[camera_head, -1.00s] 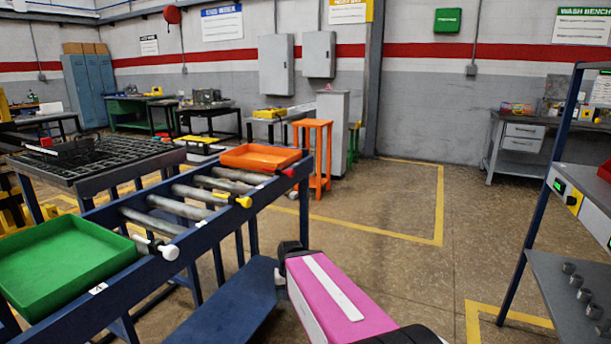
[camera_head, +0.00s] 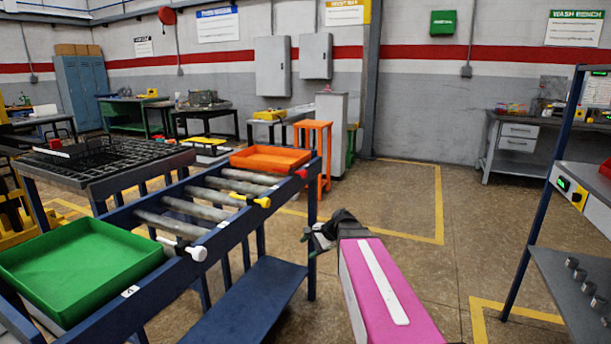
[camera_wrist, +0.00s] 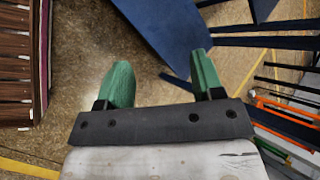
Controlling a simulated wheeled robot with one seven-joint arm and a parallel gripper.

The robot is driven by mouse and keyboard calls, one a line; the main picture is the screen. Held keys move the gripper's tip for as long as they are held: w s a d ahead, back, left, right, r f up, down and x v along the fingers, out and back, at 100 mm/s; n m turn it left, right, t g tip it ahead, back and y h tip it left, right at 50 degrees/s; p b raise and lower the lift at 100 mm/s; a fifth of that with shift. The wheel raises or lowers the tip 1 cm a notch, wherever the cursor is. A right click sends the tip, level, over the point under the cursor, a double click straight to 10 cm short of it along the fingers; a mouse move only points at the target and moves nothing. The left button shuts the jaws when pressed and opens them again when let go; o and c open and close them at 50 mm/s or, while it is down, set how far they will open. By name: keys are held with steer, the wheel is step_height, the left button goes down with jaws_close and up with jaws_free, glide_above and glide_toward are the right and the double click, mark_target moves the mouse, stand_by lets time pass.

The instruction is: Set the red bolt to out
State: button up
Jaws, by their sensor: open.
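The red bolt (camera_head: 301,173) is a small red knob at the far end of the blue roller stand's near rail, by the orange tray. A yellow bolt (camera_head: 262,202) and a white bolt (camera_head: 197,252) sit along the same rail. How far the red bolt sticks out is too small to tell. My gripper (camera_head: 318,238) is below and a little right of the red bolt in the head view, by the stand's leg. In the wrist view my gripper (camera_wrist: 163,76) shows two green fingers apart, with nothing between them. The red bolt cannot be made out there.
The blue roller stand (camera_head: 112,307) carries a green tray (camera_head: 80,262) near and an orange tray (camera_head: 270,158) far. Its blue lower shelf (camera_head: 262,300) juts out below. An orange stool (camera_head: 316,140) stands behind. Open floor lies right, before a shelf rack (camera_head: 575,285).

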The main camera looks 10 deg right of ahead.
steer(key=w+d+r+m+t+y, duration=0.2)
steer(key=w+r+m, duration=0.15)
steer(key=r, duration=0.25)
steer(key=w+d+r+m+t+y, duration=0.1)
steer(key=w+d+r+m+y, duration=0.15)
steer(key=w+r, duration=0.3)
steer(key=m+t+y, duration=0.3)
steer(key=m, duration=0.2)
glide_toward(306, 174)
steer(key=shift+h, duration=0.25)
steer(key=x, duration=1.1)
steer(key=shift+r, duration=0.2)
